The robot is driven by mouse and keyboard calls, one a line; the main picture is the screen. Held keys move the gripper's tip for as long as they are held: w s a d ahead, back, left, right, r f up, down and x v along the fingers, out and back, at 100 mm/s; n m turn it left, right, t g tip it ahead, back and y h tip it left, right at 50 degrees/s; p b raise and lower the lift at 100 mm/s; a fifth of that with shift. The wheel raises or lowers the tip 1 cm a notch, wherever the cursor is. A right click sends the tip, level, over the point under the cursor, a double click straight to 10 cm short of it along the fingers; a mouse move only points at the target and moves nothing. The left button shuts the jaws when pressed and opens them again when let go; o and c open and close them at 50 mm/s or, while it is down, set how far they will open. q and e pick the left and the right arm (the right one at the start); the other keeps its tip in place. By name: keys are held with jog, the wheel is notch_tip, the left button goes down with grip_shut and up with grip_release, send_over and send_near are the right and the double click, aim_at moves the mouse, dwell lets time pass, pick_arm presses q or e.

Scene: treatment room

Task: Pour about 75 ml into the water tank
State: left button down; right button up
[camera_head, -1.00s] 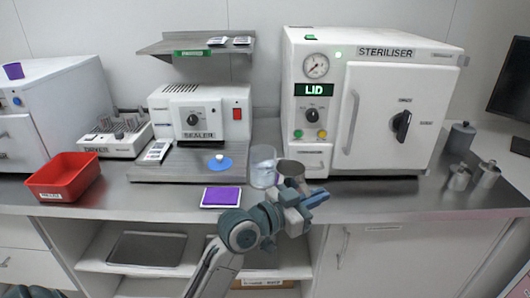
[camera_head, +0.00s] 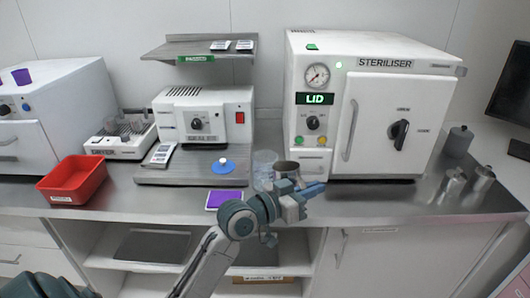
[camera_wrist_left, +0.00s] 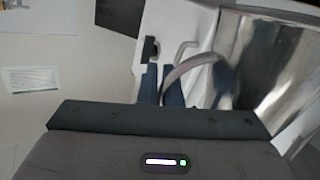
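A metal jug (camera_head: 287,168) stands on the steel counter in front of the steriliser (camera_head: 375,105). My left gripper (camera_head: 308,193) is at its near right side. In the left wrist view, the fingers (camera_wrist_left: 161,88) are close together at the jug's curved handle (camera_wrist_left: 190,66), apparently shut on it. The jug's shiny wall (camera_wrist_left: 275,60) is to the right there. What is inside the jug cannot be seen. A clear beaker (camera_head: 264,166) stands just left of the jug. The steriliser display reads LID; no tank opening is clearly visible. My right gripper is out of view.
A purple pad (camera_head: 224,199) lies at the counter's front edge. The sealer (camera_head: 203,115), a blue disc (camera_head: 223,166) and a red tray (camera_head: 72,180) are to the left. Small metal pots (camera_head: 454,182) stand at the right. The counter (camera_head: 375,205) before the steriliser is clear.

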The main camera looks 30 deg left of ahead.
pick_arm(q)
jog(key=a+r+n+p, duration=0.1)
jog(key=r+p, duration=0.1)
jog(key=w+a+r+n+p, duration=0.1)
jog(key=r+p, duration=0.1)
jog(key=p, duration=0.1)
jog(key=w+a+r+n+p, duration=0.1)
jog(key=r+p, duration=0.1)
jog(key=p, duration=0.1)
jog(key=shift+a+n, duration=0.2)
jog(key=shift+n, duration=0.1)
jog(key=shift+w+a+f+n, duration=0.15)
jog(key=shift+a+f+n, duration=0.1)
jog(key=shift+n, duration=0.15)
jog(key=shift+w+a+r+n+p, duration=0.3)
jog(key=shift+a+r+n+p, duration=0.35)
jog(key=shift+p, duration=0.7)
jog(key=shift+w+a+r+n+p, duration=0.35)
jog(key=shift+r+n+p, duration=0.45)
jog(key=shift+n+p, duration=0.4)
jog(key=shift+w+a+r+n+p, duration=0.25)
jog(key=shift+a+r+n+p, duration=0.4)
jog(key=shift+p, duration=0.8)
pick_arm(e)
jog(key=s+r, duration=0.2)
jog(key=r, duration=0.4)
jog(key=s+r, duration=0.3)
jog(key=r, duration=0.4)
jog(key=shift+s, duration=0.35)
